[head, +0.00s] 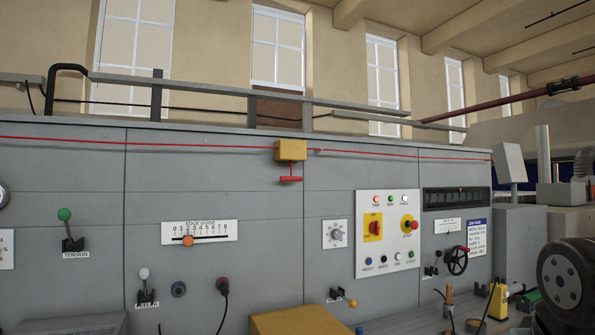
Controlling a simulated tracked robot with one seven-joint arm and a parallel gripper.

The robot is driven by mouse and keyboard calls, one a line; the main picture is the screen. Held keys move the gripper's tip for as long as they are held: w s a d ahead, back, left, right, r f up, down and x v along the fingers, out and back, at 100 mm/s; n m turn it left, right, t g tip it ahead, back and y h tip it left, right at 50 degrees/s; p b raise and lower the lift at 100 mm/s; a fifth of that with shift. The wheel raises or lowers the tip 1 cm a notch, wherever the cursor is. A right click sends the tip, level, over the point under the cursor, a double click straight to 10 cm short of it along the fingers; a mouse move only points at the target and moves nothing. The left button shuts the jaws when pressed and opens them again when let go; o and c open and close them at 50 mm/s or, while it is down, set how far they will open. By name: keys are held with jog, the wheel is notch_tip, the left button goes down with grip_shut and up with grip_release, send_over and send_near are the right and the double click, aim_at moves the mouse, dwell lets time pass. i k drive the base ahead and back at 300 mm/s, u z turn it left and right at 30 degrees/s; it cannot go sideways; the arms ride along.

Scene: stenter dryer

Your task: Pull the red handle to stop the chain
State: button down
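The red handle (291,179) is a small red T-shaped grip. It hangs by a short link under a yellow switch box (290,150), high on the grey machine front, near the middle of the head view. A thin red cord (200,143) runs along the machine top to both sides of the box. Nothing touches the handle. My gripper is not in view. No chain can be made out.
A white control panel (388,235) with buttons and red switches is right of the handle. A handwheel (457,260) is further right. Levers with green (64,214) and white (144,273) knobs stand at left. A yellow block (300,322) is at bottom centre.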

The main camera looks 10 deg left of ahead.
aim_at(283, 178)
jog(key=i, duration=1)
